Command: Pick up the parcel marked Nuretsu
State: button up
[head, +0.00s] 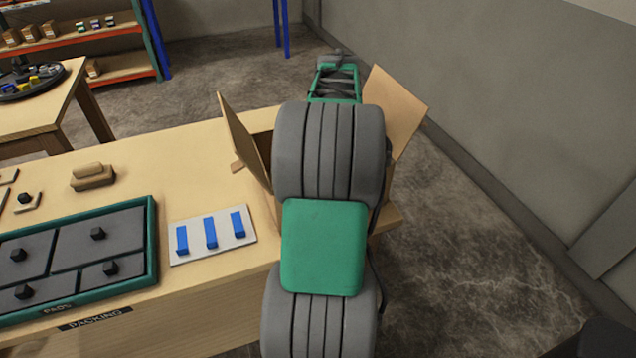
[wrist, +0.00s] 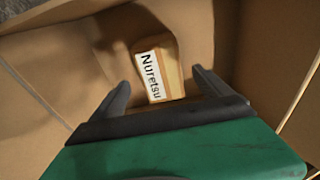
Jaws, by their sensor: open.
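The parcel marked Nuretsu (wrist: 173,68) lies inside an open cardboard box in the wrist view. It is a small tan parcel with a white label that reads Nuretsu. My gripper (wrist: 162,85) is open, with one dark finger to the left and one to the right of the parcel's near end. I cannot tell how far above the parcel the fingertips are. In the head view my grey and green arm hides most of the cardboard box (head: 245,140), and neither the parcel nor the fingers show there.
The box stands at the right end of the packing table (head: 200,205), its flaps (head: 397,105) up. Left of it are a white plate with blue bars (head: 212,235) and a green-rimmed tray (head: 154,240) with dark lidded compartments. A wall (head: 500,90) runs along the right.

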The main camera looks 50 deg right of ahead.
jog(key=f, duration=0.5)
jog(key=w+f, duration=0.1)
jog(key=f, duration=0.1)
jog(key=shift+w+d+f, duration=0.1)
jog(key=shift+d+f, duration=0.1)
jog(key=shift+d, duration=0.05)
jog(key=shift+c, duration=0.3)
jog(key=shift+r, duration=0.1)
jog(key=c, duration=1.8)
